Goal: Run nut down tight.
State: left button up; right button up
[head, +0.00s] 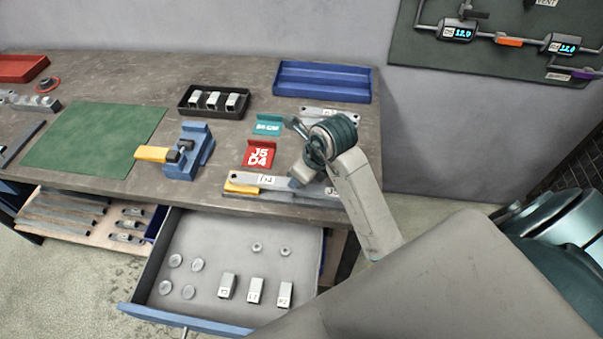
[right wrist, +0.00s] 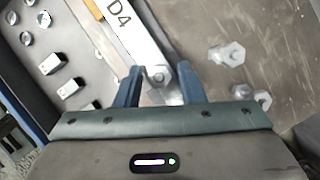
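My right gripper (head: 301,178) is low over the right front of the bench, at the right end of a pale bar (head: 262,181) with a yellow strip beside it. In the right wrist view, its two blue fingers (right wrist: 160,69) stand apart, on either side of the end of the bar marked D4 (right wrist: 132,32). A small metal nut (right wrist: 158,76) shows on the bar's end between the fingers, with a gap to each. Whether it is seated is unclear. My left gripper is in neither view.
Loose bolts or nuts (right wrist: 228,53) lie right of the fingers in the wrist view. A red J5 D4 plate (head: 260,154) and blue clamp (head: 200,153) stand left of the gripper. An open drawer (head: 207,241) holds discs and small blocks. The green mat (head: 95,137) is clear.

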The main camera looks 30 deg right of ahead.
jog(key=n+y, duration=0.1)
jog(key=n, duration=0.2)
jog(key=shift+d+f+g+b, duration=0.1)
jog(key=shift+g+b, duration=0.2)
jog(key=n+g+y+b, duration=0.1)
jog(key=n+b, duration=0.1)
jog(key=n, duration=0.2)
jog(key=shift+w+f+n, duration=0.1)
jog(key=shift+n, duration=0.2)
jog(key=n+p, duration=0.1)
jog(key=p, duration=0.1)
jog(key=r+n+g+p, duration=0.1)
jog(key=n+p, duration=0.1)
jog(key=shift+y, duration=0.3)
jog(key=shift+f+n+g+p, duration=0.15)
jog(key=shift+n+g+p, duration=0.25)
jog(key=shift+n+p, duration=0.1)
jog(key=shift+f, duration=0.2)
grip_shut()
